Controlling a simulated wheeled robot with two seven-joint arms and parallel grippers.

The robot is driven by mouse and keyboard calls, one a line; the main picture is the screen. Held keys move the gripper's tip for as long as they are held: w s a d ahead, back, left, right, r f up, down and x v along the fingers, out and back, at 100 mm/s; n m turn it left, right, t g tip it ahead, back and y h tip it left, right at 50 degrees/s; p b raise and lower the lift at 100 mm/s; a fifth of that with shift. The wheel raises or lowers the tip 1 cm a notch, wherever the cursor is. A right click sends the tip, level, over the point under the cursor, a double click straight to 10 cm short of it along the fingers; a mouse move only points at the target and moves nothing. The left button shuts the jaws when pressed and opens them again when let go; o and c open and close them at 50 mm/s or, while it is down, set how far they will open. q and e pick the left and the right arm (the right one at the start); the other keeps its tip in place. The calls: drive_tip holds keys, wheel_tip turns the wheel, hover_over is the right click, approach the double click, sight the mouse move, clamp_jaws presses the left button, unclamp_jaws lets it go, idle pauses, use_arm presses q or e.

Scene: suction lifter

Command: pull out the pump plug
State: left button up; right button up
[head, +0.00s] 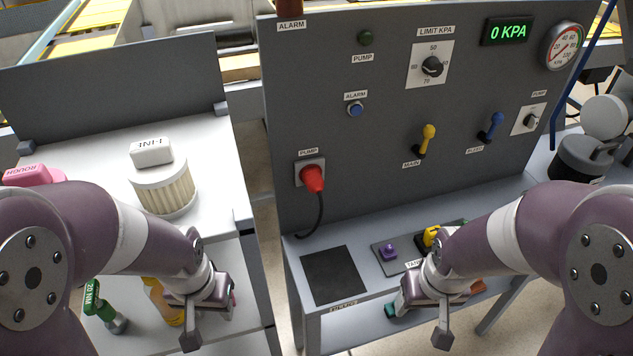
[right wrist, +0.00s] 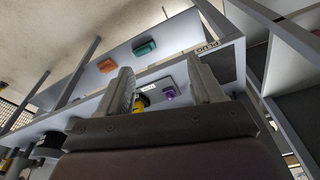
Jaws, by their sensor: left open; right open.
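The red pump plug (head: 313,178) sits in the pump socket plate (head: 300,171) at the lower left of the grey upright panel. A black cable (head: 319,215) hangs from it to the bench. My left gripper (head: 210,318) is open, lower left of the plug and apart from it, over the left cart's lower shelf. My right gripper (head: 422,318) is open at the bench's front, lower right of the plug and apart from it. In the right wrist view, the right gripper's fingers (right wrist: 165,88) are spread and empty; the plug is not seen there.
A dark square pad (head: 335,275) lies on the bench below the plug. A purple knob (head: 388,250) and a yellow part (head: 431,236) stand on a plate beside it. Yellow (head: 427,138) and blue (head: 492,125) levers project from the panel. A pleated filter (head: 163,190) stands on the left cart.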

drive_tip(key=w+a+f+n+t+y, duration=0.1)
drive_tip(key=w+a+t, duration=0.3)
drive_tip(key=w, duration=0.5)
drive_tip(key=w+a+f+n+t+y, duration=0.1)
drive_tip(key=w+a+t, duration=0.3)
drive_tip(key=w, duration=0.4)
drive_tip(key=n+t+y, duration=0.1)
drive_tip(key=t+y, duration=0.2)
drive_tip(key=t, duration=0.4)
approach(317, 188)
drive_tip(key=w, duration=0.1)
drive_tip(key=w+f, duration=0.1)
drive_tip(key=w, duration=0.1)
drive_tip(key=shift+w+a+f, duration=0.2)
drive_tip(key=shift+a+f, duration=0.1)
drive_tip(key=shift+a, duration=0.1)
drive_tip(key=shift+s+a+r, duration=0.1)
drive_tip(key=shift+r, duration=0.1)
drive_tip(key=shift+w, duration=0.45)
drive_tip(key=b+x, duration=0.2)
drive_tip(key=x, duration=0.5)
drive_tip(key=shift+w+a+r, duration=0.1)
drive_tip(key=shift+w+a, duration=0.15)
drive_tip(key=shift+w, duration=0.4)
